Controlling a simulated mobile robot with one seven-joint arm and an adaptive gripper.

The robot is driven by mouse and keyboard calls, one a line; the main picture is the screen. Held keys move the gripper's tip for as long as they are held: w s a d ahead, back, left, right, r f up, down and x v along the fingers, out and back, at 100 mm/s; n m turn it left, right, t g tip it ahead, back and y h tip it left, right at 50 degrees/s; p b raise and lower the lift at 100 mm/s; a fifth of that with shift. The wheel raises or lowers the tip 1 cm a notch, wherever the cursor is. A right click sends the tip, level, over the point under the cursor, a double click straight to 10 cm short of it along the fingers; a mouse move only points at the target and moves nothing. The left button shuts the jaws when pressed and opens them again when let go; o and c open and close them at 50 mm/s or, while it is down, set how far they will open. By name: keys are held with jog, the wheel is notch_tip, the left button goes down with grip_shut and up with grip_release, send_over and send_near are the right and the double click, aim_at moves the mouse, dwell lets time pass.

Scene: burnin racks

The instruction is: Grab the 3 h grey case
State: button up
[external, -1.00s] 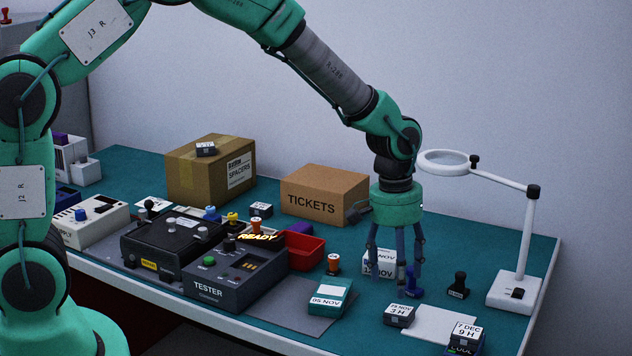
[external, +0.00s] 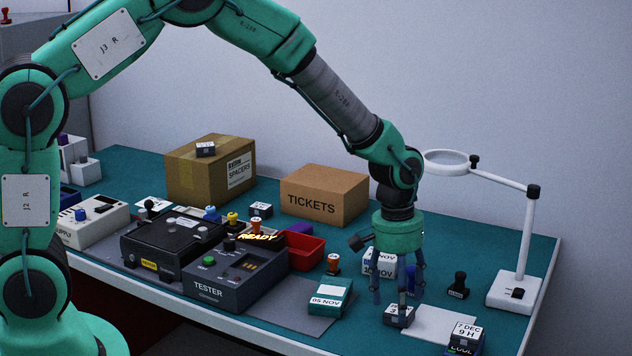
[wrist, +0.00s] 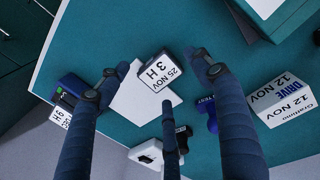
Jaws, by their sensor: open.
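The grey case (wrist: 160,70) shows in the wrist view with a white label reading "25 NOV 3 H". It lies on the bench at the edge of a white sheet. It also shows in the external view (external: 398,317), partly covered by a finger. My gripper (external: 399,296) is open and points down over the case, with its fingers around it in the picture. In the wrist view my gripper (wrist: 165,85) has its fingers spread, and the case lies between the two upper fingertips. Whether any finger touches it, I cannot tell.
A case marked "7 DEC 9 H" (external: 466,334) stands to the right, past the white sheet (external: 440,322). Behind my gripper are a white "NOV" box (external: 380,262) and a black stamp (external: 458,286). A magnifier lamp (external: 513,290) stands at right. A teal-edged case (external: 331,297) lies left.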

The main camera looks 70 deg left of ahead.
jog(key=shift+w+f, duration=0.1)
jog(key=shift+f, duration=0.95)
jog(key=c, duration=1.3)
